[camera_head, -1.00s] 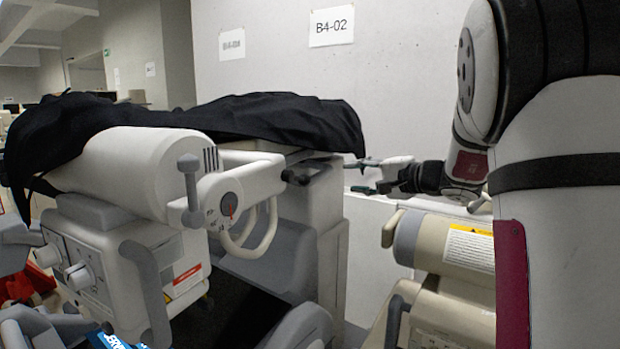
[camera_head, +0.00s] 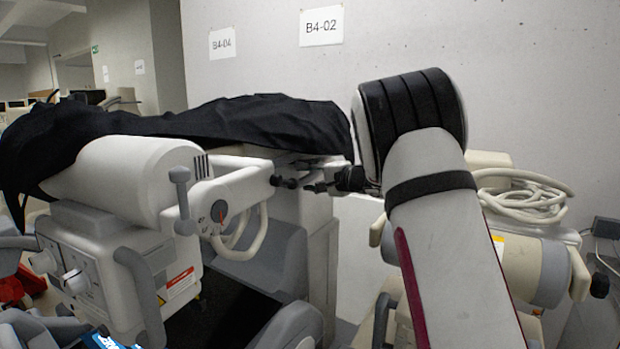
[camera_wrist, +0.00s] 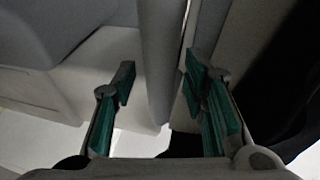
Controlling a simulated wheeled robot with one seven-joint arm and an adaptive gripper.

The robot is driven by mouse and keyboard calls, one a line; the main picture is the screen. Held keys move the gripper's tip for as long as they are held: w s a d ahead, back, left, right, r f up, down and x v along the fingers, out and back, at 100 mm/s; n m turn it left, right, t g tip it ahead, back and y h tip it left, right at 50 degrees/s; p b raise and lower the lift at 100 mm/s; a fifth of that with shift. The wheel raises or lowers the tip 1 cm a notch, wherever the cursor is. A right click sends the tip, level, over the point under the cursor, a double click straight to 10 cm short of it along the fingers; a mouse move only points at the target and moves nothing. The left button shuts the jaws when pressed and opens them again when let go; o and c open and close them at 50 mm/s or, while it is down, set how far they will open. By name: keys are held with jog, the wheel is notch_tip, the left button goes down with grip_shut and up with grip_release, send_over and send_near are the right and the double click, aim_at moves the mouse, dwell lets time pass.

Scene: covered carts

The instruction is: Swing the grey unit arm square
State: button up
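A white and grey wheeled unit (camera_head: 95,262) stands at the left. Its white cylinder (camera_head: 125,172) carries an arm (camera_head: 240,190) that reaches right, with a dial, a curved handle and a dark knob (camera_head: 284,182) near its end. My gripper (camera_head: 316,186) is just right of that knob, partly hidden behind my own arm. In the wrist view my gripper (camera_wrist: 155,90) is open, with green pads apart. A grey bar (camera_wrist: 162,60) runs between or beyond the fingers; I cannot tell whether they touch it.
A black cover (camera_head: 200,122) drapes over the unit. A beige unit (camera_head: 520,255) with a coiled cable (camera_head: 522,196) stands at the right, behind my arm. A concrete wall (camera_head: 400,45) closes the back. Grey panels (camera_wrist: 70,40) lie close to my gripper.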

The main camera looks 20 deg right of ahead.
grip_shut()
jog(key=shift+w+a+b, duration=0.35)
jog(key=shift+a+b, duration=0.2)
jog(key=shift+b, duration=0.65)
jog(key=a+b, duration=0.1)
jog(key=b, duration=0.1)
jog(key=a+m+h+b, duration=0.1)
jog(key=b, duration=0.1)
jog(key=w+a+h+b, duration=0.1)
jog(key=a+b, duration=0.1)
jog(key=shift+m+t+b, duration=0.3)
jog(key=shift+d, duration=0.2)
jog(key=shift+c, duration=1.8)
grip_release()
jog(key=shift+s+d, duration=0.1)
jog(key=o, duration=0.4)
jog(key=shift+s+d+r, duration=0.2)
jog(key=shift+c, duration=0.2)
jog(key=shift+w+f, duration=0.1)
jog(key=shift+f, duration=0.05)
